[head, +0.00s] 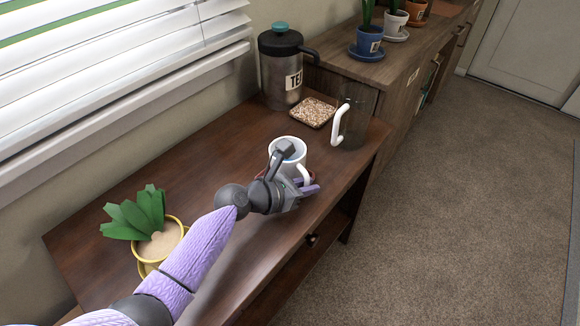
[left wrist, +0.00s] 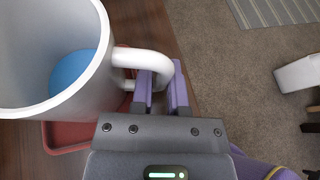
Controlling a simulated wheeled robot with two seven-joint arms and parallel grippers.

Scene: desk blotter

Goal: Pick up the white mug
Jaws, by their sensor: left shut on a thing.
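The white mug (head: 301,160) is upright near the front edge of the dark wooden desk, with its handle toward the right. It also shows at the left of the left wrist view (left wrist: 88,92), open side up, with blue inside. My left gripper (head: 307,188) is at its handle side. In the left wrist view, the purple fingers (left wrist: 160,92) are closed on the white handle. A red coaster (left wrist: 62,135) lies under the mug; I cannot tell whether the mug touches it. My right gripper is in neither view.
A yellow-potted plant (head: 164,240) stands at the desk's left. A tea canister (head: 280,72), a patterned square coaster (head: 312,112) and a clear, white-handled pitcher (head: 353,122) stand behind the mug. The window blinds (head: 110,70) are at the left.

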